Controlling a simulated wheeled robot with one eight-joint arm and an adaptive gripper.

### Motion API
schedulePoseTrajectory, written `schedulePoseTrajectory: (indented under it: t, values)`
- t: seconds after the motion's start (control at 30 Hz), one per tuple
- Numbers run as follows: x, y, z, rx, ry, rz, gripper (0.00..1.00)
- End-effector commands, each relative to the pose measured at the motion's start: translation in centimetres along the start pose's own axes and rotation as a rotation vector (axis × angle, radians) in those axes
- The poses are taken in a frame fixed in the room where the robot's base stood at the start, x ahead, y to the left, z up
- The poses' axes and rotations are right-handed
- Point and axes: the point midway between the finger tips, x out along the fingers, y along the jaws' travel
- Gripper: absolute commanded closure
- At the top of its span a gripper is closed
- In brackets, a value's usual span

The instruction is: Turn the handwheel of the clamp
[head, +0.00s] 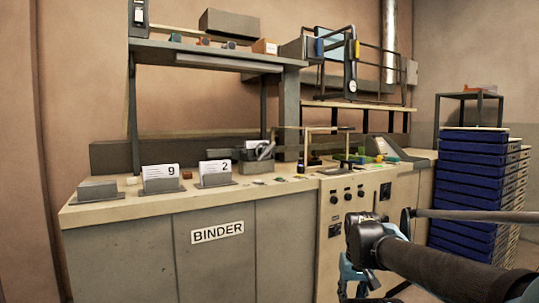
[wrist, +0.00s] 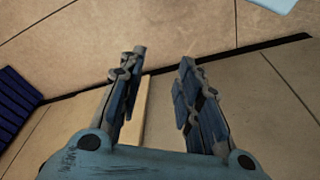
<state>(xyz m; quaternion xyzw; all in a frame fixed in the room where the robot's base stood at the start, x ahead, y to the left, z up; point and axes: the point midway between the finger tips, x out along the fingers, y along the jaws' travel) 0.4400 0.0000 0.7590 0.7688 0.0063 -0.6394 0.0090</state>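The binder bench (head: 215,235) stands ahead, its worktop running across the head view. A grey device (head: 254,160) with a pale slanted round or bar-like part (head: 265,151) sits on the worktop, right of the card marked 2. It may be the clamp and its handwheel, but it is too small to tell. My gripper (wrist: 157,78) is open and empty in the wrist view, its two fingers well apart over the floor. In the head view my arm reaches in from the lower right, and the pale blue gripper is partly cut off, low in front of the bench and apart from the device.
Cards marked 9 (head: 160,178) and 2 (head: 214,172) stand in holders on the worktop. A shelf (head: 205,53) overhangs its back. A panel with knobs (head: 352,208) faces forward. A tall stack of blue trays (head: 468,185) stands at right. Floor shows below my gripper.

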Motion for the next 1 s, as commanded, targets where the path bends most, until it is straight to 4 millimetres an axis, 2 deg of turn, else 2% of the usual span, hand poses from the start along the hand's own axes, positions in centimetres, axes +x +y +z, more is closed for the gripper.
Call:
schedulePoseTrajectory:
  t: [0.27,0.33,0.47,0.57,0.7,0.8,0.9,1.0]
  values:
    - [0.0,0.0,0.0,0.0,0.0,-0.001,0.68]
    - [-0.7,-0.4,0.3,-0.004,0.019,-0.014,0.68]
    - [-1.9,-2.4,-2.3,-0.031,0.075,-0.101,0.68]
    - [-4.0,-5.6,-6.4,-0.06,0.162,-0.227,0.68]
    - [-8.6,-10.7,-13.6,-0.081,0.331,-0.437,0.68]
    - [-12.3,-13.7,-18.9,-0.071,0.458,-0.573,0.68]
    - [-16.4,-15.9,-24.2,-0.037,0.586,-0.692,0.68]
    - [-20.3,-17.2,-29.5,0.02,0.709,-0.795,0.68]
